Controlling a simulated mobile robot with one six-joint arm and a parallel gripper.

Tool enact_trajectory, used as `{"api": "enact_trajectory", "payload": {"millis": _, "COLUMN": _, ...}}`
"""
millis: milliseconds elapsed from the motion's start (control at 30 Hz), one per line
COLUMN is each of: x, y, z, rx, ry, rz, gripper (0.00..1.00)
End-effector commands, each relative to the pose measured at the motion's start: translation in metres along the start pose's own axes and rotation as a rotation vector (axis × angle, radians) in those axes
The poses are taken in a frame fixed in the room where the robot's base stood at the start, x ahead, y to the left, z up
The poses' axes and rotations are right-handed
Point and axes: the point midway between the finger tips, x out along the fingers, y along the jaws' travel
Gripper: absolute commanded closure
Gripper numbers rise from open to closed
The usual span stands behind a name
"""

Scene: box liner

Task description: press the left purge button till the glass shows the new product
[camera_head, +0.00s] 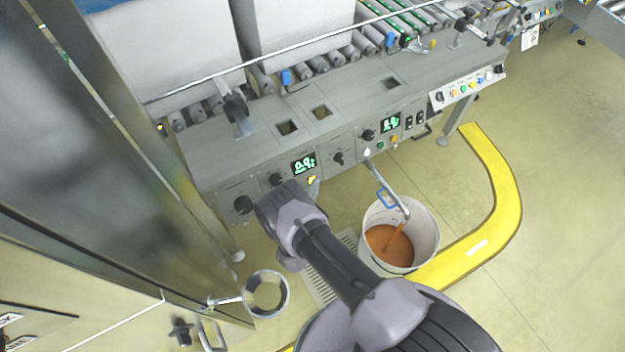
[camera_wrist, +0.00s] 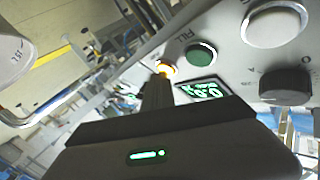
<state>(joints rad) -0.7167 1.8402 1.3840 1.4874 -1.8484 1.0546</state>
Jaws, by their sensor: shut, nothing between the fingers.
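An amber lit button (camera_wrist: 166,69), which I take for the left purge button, is on the grey panel in the wrist view. In the head view a small yellow button (camera_head: 312,179) shows below the left green display (camera_head: 303,163). My gripper (camera_wrist: 160,82) is shut and empty, its tips at the amber button's lower edge; I cannot tell whether they press it. I cannot make out the glass clearly.
A green button (camera_wrist: 201,54), a white button (camera_wrist: 274,25) and a black knob (camera_wrist: 286,84) sit close to my gripper. A yellow floor barrier (camera_head: 500,190) curves around the bucket. A metal ring (camera_head: 250,292) sticks out at the lower left. Open floor lies at the right.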

Motion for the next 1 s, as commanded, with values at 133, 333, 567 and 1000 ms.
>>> {"api": "enact_trajectory", "payload": {"millis": 133, "x": -0.002, "y": 0.001, "z": -0.002, "rx": -0.001, "ry": 0.0, "rz": -0.001, "gripper": 1.0}}
{"api": "enact_trajectory", "payload": {"millis": 333, "x": -0.009, "y": 0.005, "z": -0.009, "rx": -0.001, "ry": -0.001, "rz": -0.001, "gripper": 1.0}}
{"api": "enact_trajectory", "payload": {"millis": 567, "x": -0.011, "y": 0.008, "z": -0.008, "rx": 0.0, "ry": 0.0, "rz": -0.001, "gripper": 1.0}}
{"api": "enact_trajectory", "payload": {"millis": 1000, "x": -0.034, "y": 0.022, "z": -0.028, "rx": -0.001, "ry": -0.001, "rz": -0.001, "gripper": 1.0}}
